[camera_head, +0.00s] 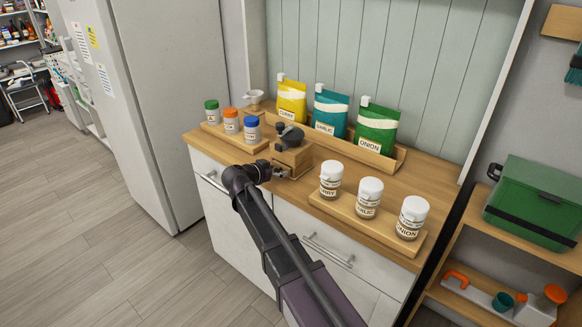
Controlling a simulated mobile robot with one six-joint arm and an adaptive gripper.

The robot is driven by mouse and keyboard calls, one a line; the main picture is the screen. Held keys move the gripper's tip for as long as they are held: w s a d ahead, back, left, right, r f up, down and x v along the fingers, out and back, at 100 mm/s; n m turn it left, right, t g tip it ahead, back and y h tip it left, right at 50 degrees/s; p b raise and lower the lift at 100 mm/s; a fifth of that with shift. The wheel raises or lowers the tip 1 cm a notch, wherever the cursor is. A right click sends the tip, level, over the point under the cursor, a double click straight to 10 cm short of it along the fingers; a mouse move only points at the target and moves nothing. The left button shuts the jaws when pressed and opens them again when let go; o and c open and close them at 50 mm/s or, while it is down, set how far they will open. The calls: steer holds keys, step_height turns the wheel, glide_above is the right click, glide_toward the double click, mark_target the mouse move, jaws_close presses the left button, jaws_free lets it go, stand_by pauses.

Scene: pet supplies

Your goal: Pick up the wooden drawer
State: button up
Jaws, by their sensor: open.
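A small wooden box-shaped mill (297,158) with a dark top (290,136) stands on the wooden counter (222,158). A wooden drawer is not clearly distinguishable from the mill body at this size; the mill's front is partly hidden by my gripper. My gripper (281,173) is at the lower front of the mill, very close to it. It is open and shows nothing held. I cannot tell whether its fingers touch the wood.
Small jars with green, orange and blue lids (231,121) stand on a board left of the mill. White-lidded jars (369,198) stand on a board at right. Yellow, teal and green pouches (331,112) stand in a rack behind. A white funnel (254,97) stands back left.

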jaws_close()
steer(key=shift+r, duration=0.1)
stand_by(0.4)
steer(key=s+a, duration=1.1)
steer(key=s, duration=0.3)
steer(key=shift+s, duration=0.1)
stand_by(0.4)
